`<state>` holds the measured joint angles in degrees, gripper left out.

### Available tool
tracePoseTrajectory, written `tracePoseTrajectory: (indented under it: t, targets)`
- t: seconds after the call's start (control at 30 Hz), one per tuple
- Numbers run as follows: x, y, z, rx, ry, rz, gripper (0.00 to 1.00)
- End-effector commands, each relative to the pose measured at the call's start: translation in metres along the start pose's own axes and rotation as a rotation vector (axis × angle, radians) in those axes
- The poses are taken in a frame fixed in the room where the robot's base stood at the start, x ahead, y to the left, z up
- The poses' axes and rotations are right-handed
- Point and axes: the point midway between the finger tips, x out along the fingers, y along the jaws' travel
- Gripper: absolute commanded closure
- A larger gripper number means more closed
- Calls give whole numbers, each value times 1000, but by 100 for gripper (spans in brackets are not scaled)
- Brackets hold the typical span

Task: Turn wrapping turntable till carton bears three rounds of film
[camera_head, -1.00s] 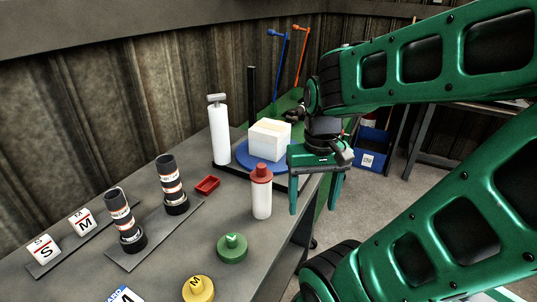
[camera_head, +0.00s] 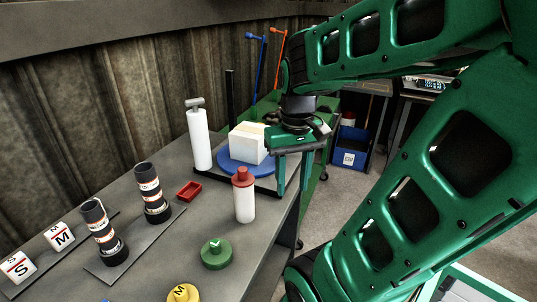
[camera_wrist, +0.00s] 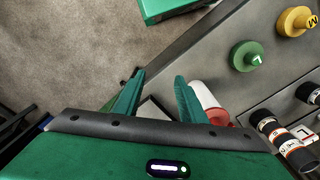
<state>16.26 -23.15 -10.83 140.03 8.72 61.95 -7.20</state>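A pale, box-shaped carton (camera_head: 248,146) sits on the blue round turntable (camera_head: 238,169). I cannot make out how many rounds of film it bears. A white film roll (camera_head: 199,140) stands upright just left of the turntable, on the black base (camera_head: 266,186). My gripper (camera_head: 293,188) points down at the turntable's right side, and its body hides the right edge of the carton. Its fingers are apart with nothing between them; they also show apart in the wrist view (camera_wrist: 160,78). Carton and turntable are not visible in the wrist view.
A white bottle with red cap (camera_head: 244,197) stands close in front of the turntable. Blue (camera_head: 256,62) and orange (camera_head: 277,58) rods rise behind.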

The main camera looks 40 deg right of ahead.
Motion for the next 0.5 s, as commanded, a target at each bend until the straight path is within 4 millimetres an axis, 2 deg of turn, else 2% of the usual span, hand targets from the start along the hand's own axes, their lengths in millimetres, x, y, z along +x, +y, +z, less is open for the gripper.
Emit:
tracePoseTrajectory:
  t: [0.03, 0.3, 0.5]
  targets:
    - [-8, 3, -21, -24, -2, 6, 62]
    - [-38, 23, -135, -241, -1, 12, 62]
    - [-44, 44, -203, -384, 0, 5, 62]
